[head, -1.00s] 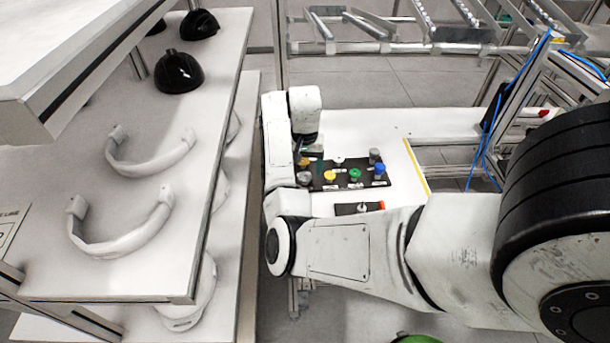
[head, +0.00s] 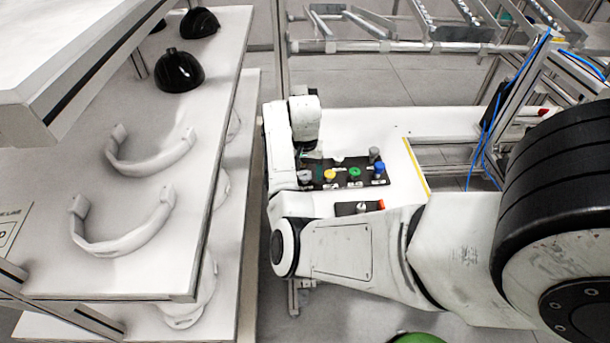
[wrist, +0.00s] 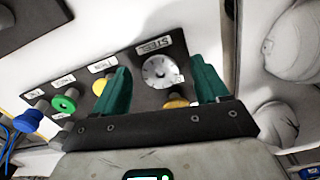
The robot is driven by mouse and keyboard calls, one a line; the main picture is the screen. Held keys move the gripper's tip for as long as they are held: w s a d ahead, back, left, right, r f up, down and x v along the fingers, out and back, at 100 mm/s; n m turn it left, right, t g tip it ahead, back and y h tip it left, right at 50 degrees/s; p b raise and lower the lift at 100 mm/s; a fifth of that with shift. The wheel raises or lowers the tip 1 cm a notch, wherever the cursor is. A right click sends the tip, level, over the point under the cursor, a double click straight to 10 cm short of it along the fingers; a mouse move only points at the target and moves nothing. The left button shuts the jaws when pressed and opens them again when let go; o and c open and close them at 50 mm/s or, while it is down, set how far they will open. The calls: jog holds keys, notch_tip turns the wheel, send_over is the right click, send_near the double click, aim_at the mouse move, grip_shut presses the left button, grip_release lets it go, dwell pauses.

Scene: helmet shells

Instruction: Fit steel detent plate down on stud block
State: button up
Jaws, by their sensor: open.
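The steel detent plate (wrist: 160,72) is a round silver disc with marks on its face. It sits beside the "STEEL" label on a black board (head: 343,183) that carries several coloured knobs. My gripper (wrist: 160,66) is open, with one green finger on each side of the disc. I cannot tell whether either finger touches it. In the head view my arm hides most of the gripper. A smaller dark block (head: 345,209) with a pale upright piece and an orange end lies nearer on the bench. I cannot tell for sure that it is the stud block.
Green (wrist: 64,103), blue (wrist: 28,121) and yellow (wrist: 99,86) knobs stand near my fingers. The white bench (head: 405,188) is clear to the right, up to a yellow edge strip. A shelf (head: 130,270) with pale curved bands and black domes stands at left.

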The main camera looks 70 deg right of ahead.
aim_at(305, 178)
jog(key=c, duration=1.2)
jog(key=shift+o, duration=0.2)
jog(key=shift+r, duration=0.1)
jog(key=shift+r+b, duration=0.35)
jog(key=shift+r, duration=0.15)
notch_tip(305, 178, up, 3)
jog(key=shift+a+f+b, duration=0.1)
jog(key=shift+f+b, duration=0.05)
jog(key=shift+b, duration=0.2)
jog(key=s+a+r+p, duration=0.5)
jog(key=s+a+r, duration=0.3)
jog(key=a+r, duration=0.25)
jog(key=shift+s+d+f+m+p, duration=0.2)
jog(key=shift+s+d+f+m, duration=0.65)
jog(key=shift+s+m, duration=1)
jog(key=shift+s+d+f+m+p, duration=0.15)
jog(key=shift+s+d+f+m, duration=0.7)
jog(key=shift+s+m, duration=1.05)
jog(key=shift+s+d+f+m+p, duration=0.2)
jog(key=shift+s+d+f+m, duration=0.7)
jog(key=shift+m, duration=1.55)
